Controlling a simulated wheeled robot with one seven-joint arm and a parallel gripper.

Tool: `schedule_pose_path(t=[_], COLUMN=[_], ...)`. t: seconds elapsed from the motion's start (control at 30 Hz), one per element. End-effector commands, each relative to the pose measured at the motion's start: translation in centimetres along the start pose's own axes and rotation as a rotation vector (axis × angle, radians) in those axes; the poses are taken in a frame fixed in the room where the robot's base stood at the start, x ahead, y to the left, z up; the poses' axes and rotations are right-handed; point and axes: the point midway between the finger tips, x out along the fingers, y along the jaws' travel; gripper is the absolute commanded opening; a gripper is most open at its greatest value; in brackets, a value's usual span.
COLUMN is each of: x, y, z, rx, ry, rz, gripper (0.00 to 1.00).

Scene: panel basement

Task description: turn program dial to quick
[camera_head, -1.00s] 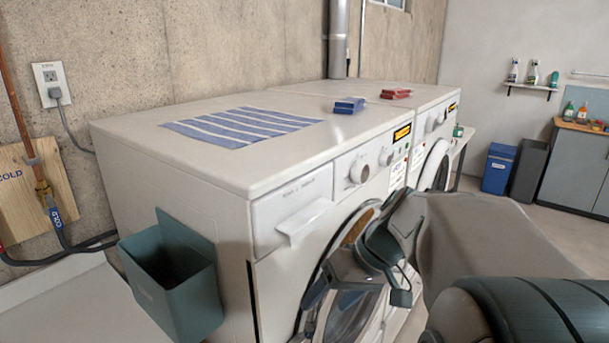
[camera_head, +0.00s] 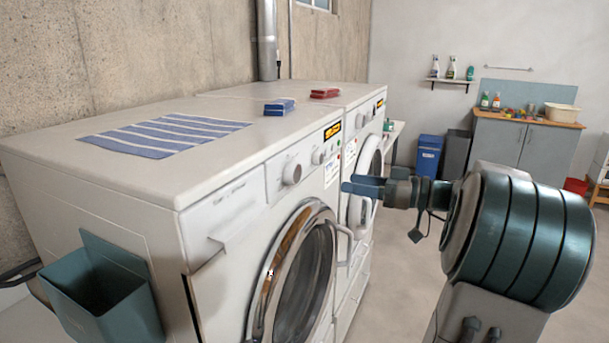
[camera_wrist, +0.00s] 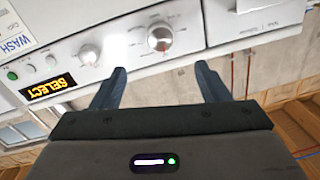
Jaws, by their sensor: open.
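The washer's larger round dial (camera_head: 292,173) is on the front panel of the nearer machine, with a smaller knob (camera_head: 318,156) to its right. In the wrist view, upside down, the large dial (camera_wrist: 160,37) has printed marks around it that are too small to read. The smaller knob also shows there (camera_wrist: 89,54). My gripper (camera_head: 357,185) is in front of the panel, right of the dials in the head view. In the wrist view its two fingers (camera_wrist: 160,80) are apart and empty, with the large dial beyond the gap. The gripper appears clear of the panel.
The nearer washer's round door (camera_head: 305,270) is below the panel. A striped cloth (camera_head: 165,133), a blue box (camera_head: 279,107) and a red box (camera_head: 324,93) lie on the machine tops. A teal bin (camera_head: 105,295) hangs on the near side. Open floor lies right.

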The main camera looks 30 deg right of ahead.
Motion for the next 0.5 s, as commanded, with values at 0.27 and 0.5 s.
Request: schedule_pose_path(t=[0.27,0.5], x=[6.0,10.3], y=[-0.2,-0.2], z=[-0.3,-0.1], rx=[0.003,0.004], ry=[-0.002,-0.003], rz=[-0.005,-0.003], gripper=[0.69,0.69])
